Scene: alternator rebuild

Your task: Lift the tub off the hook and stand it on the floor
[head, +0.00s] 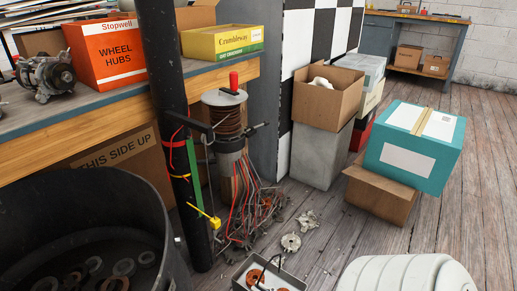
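A grey open-topped tub (240,283) with a thin dark handle is at the bottom edge, partly cut off. Copper-coloured coil parts (257,277) lie in it. I cannot tell whether it hangs or rests on something. A black post (165,65) stands left of it, with red and green straps and a yellow fitting (208,218) low down. I cannot tell whether this fitting is a hook. Neither of my grippers is in view.
A large dark drum (85,185) holding rings fills the lower left. A wire-wound stand (225,120) trails wires and scrap parts onto the floor. A white ribbed object (405,274) is at the bottom right.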

